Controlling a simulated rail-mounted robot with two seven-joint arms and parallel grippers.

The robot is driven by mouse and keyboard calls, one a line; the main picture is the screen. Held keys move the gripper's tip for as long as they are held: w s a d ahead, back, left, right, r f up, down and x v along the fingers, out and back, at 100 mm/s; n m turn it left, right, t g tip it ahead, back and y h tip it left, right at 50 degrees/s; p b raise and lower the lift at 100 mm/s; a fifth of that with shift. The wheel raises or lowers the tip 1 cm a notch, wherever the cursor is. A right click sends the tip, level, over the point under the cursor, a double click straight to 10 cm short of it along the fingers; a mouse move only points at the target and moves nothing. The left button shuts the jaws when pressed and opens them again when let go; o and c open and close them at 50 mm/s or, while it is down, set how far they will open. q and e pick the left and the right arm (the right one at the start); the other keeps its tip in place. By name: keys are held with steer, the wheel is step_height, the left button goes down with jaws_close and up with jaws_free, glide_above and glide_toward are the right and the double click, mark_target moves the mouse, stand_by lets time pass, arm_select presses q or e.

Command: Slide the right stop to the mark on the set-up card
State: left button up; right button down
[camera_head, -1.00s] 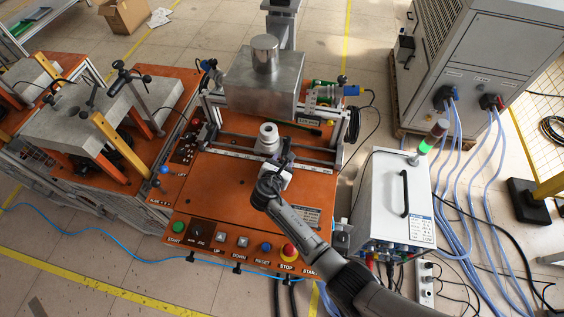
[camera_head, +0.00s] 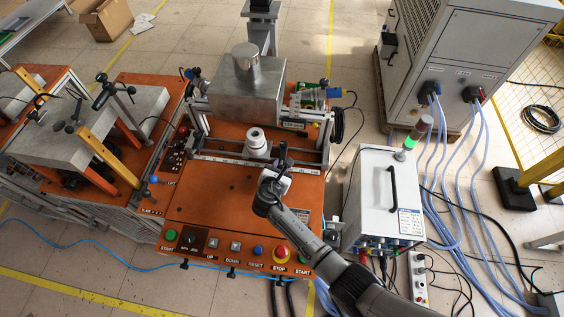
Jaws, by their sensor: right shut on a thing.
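My right gripper (camera_head: 280,174) is shut on a small pale block, which I take to be the right stop (camera_head: 286,183). It is at the front rail of the orange machine, to the right of a white and grey cylindrical part (camera_head: 257,143). My gripper and wrist hide much of the block. A pale scale strip (camera_head: 225,160) runs along the rail. A small printed label (camera_head: 301,215) lies on the orange top beside my arm; I cannot tell whether it is the set-up card, and no mark can be read. My left gripper is not in view.
A metal block (camera_head: 235,100) stands behind the rail. Buttons, including a red stop button (camera_head: 281,252), line the front edge. A white control box (camera_head: 385,195) with a handle stands close to the right of my arm. The orange top (camera_head: 215,200) left of my gripper is clear.

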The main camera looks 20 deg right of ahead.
steer(key=shift+s+d, duration=0.25)
steer(key=shift+d, duration=0.2)
steer(key=shift+w+a, duration=0.1)
steer(key=shift+a, duration=0.1)
steer(key=c, duration=1.3)
jaws_free()
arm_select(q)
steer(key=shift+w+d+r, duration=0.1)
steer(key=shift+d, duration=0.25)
arm_select(e)
steer(key=o, duration=0.4)
steer(key=shift+r, duration=0.5)
steer(key=r, duration=0.2)
steer(key=r+p, duration=0.1)
steer(key=shift+s+d+r, duration=0.35)
steer(key=shift+d+r, duration=0.05)
arm_select(q)
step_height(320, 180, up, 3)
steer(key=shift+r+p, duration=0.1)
steer(key=shift+p, duration=0.85)
arm_select(e)
steer(key=s+d+r, duration=0.6)
steer(key=s+d, duration=0.1)
steer(key=shift+s+d, duration=0.15)
steer(key=shift+s, duration=0.2)
steer(key=shift+r, duration=0.1)
